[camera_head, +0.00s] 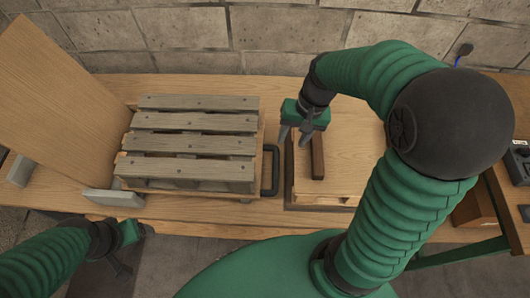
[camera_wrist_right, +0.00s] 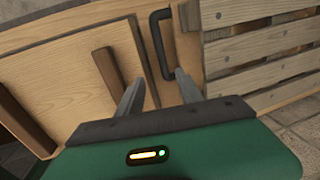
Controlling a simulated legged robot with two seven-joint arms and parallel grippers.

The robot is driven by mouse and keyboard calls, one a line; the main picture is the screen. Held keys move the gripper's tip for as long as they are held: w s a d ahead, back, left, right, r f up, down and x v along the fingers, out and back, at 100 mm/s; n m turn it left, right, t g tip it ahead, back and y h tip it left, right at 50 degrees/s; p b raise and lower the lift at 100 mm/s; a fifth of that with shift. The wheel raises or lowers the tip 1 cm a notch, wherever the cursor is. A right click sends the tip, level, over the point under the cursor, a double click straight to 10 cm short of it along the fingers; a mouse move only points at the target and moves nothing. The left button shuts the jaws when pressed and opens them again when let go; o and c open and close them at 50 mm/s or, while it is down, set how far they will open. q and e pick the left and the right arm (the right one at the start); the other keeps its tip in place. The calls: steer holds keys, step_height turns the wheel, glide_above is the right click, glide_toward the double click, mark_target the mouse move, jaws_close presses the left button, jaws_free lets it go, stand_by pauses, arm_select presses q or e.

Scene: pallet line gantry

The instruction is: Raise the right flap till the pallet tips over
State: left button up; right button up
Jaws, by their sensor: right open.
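A grey slatted wooden pallet (camera_head: 190,145) lies flat on a wooden board left of centre in the head view; its slats also show at the right of the wrist view (camera_wrist_right: 262,50). A black bar handle (camera_head: 271,170) stands at the board's right edge, which I take to be the right flap. In the wrist view the handle (camera_wrist_right: 155,45) is ahead, in line with the gap between my fingertips. My right gripper (camera_head: 295,138) is open and empty, right of the handle and apart from it. My left gripper (camera_head: 120,265) is low at the left, away from the pallet.
A wooden board (camera_head: 60,90) stands tilted left of the pallet. A dark brown wooden bar (camera_head: 318,157) lies on a light panel just right of my right gripper. A stone wall (camera_head: 190,30) runs along the back. Grey blocks (camera_head: 113,198) sit by the tilted board.

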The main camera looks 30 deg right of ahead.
step_height(320, 180, down, 3)
steer(key=s+a, duration=0.1)
steer(key=b, duration=0.2)
glide_above(276, 168)
steer(key=f, duration=0.7)
steer(key=shift+s+d+f, duration=0.15)
steer(key=shift+d+f, duration=0.05)
steer(key=shift+d, duration=0.05)
step_height(276, 168, down, 4)
steer(key=shift+d+f, duration=0.2)
steer(key=shift+f, duration=0.2)
steer(key=shift+w+a, duration=0.2)
steer(key=shift+a+r, duration=0.1)
steer(key=shift+a, duration=0.05)
steer(key=c, duration=0.5)
steer(key=shift+c, duration=1.1)
jaws_close()
arm_select(q)
steer(key=shift+s+a+f, duration=0.2)
steer(key=shift+s+f, duration=0.1)
steer(key=shift+f, duration=0.2)
steer(key=shift+s+a+f, duration=0.15)
steer(key=shift+s+f, duration=0.15)
steer(key=shift+f, duration=0.2)
arm_select(e)
steer(key=shift+d, duration=0.2)
